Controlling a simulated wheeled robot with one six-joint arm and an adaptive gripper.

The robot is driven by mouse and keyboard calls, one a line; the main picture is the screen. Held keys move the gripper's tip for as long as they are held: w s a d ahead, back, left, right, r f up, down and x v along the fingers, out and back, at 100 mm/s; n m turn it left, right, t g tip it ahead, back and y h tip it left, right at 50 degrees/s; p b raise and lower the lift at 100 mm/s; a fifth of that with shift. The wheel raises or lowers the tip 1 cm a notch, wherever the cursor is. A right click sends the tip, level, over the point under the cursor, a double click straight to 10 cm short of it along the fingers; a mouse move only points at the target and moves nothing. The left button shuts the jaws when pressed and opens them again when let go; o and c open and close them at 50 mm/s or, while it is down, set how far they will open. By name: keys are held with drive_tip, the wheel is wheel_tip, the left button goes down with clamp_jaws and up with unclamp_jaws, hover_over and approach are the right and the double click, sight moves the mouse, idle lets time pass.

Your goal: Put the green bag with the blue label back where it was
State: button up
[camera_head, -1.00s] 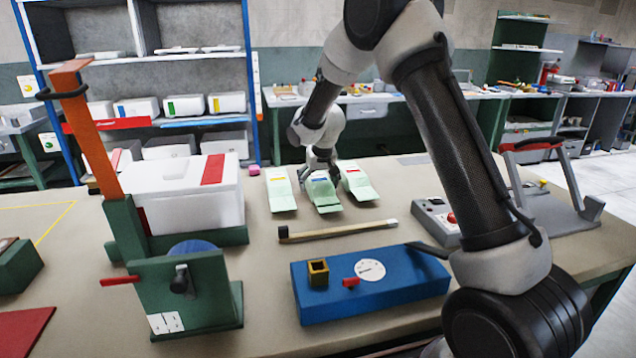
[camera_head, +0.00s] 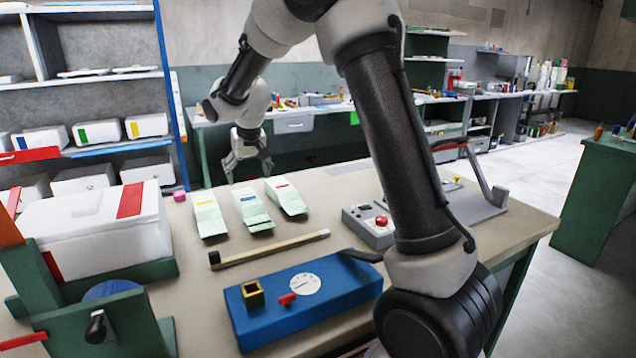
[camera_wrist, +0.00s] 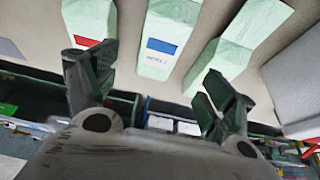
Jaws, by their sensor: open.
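The green bag with the blue label (camera_head: 252,212) lies on the table, the middle one of a row of three pale green bags. The bag with the yellow label (camera_head: 209,217) is on its left and the bag with the red label (camera_head: 287,199) on its right. My gripper (camera_head: 249,176) is open and empty, above and behind the far end of the middle bag. In the wrist view the blue-label bag (camera_wrist: 159,62) lies beyond and between the spread fingers (camera_wrist: 147,75), apart from them. The red-label bag (camera_wrist: 88,20) is partly hidden by the left finger.
A wooden stick (camera_head: 270,248) lies in front of the bags. Nearer is a blue box (camera_head: 330,302) with a dial. A grey control box (camera_head: 368,230) with a red button stands right.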

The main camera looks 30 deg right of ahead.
drive_tip(key=s+d+r, duration=0.5)
drive_tip(key=s, duration=0.4)
drive_tip(key=s+d+r, duration=0.5)
drive_tip(key=s+r, duration=0.1)
drive_tip(key=s, duration=0.3)
drive_tip(key=s+d+f, duration=0.1)
drive_tip(key=s+d, duration=0.1)
drive_tip(key=s, duration=0.9)
drive_tip(key=s+d+f, duration=0.1)
drive_tip(key=s+d, duration=0.2)
drive_tip(key=s, duration=0.9)
drive_tip(key=shift+f, duration=0.15)
